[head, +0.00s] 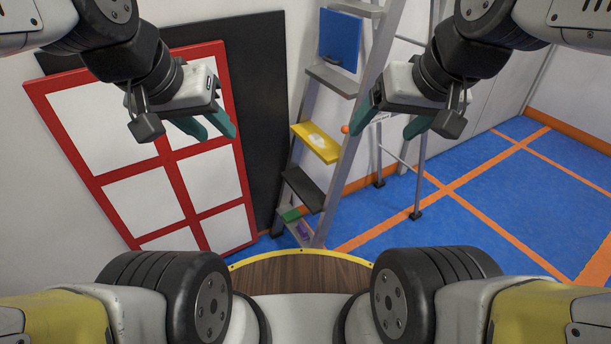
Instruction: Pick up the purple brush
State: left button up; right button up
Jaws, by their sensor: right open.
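A small purple object (304,230), which looks like the purple brush, lies low on the stepladder (348,170), close to the floor. It is small in the picture and partly behind the ladder's side rail. My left gripper (220,138) has teal fingers that stand apart, with nothing between them. It hangs in front of the red-framed panel, above and left of the purple object. My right gripper (379,134) is open and empty in front of the ladder's right side, above and right of the purple object.
A green item (290,215) lies beside the purple object. A yellow item (316,143) and a blue item (340,38) are higher on the ladder. A red-framed white panel (118,131) and a black board (258,110) lean on the wall. The blue floor (470,225) at right is clear.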

aim_at(300, 229)
jog(key=i+j, duration=0.15)
jog(key=j, duration=0.25)
jog(key=i+j+z, duration=0.15)
jog(key=j, duration=0.7)
jog(key=i+j+z, duration=0.15)
jog(key=j, duration=0.3)
jog(key=i+j, duration=0.1)
jog(key=j, duration=0.35)
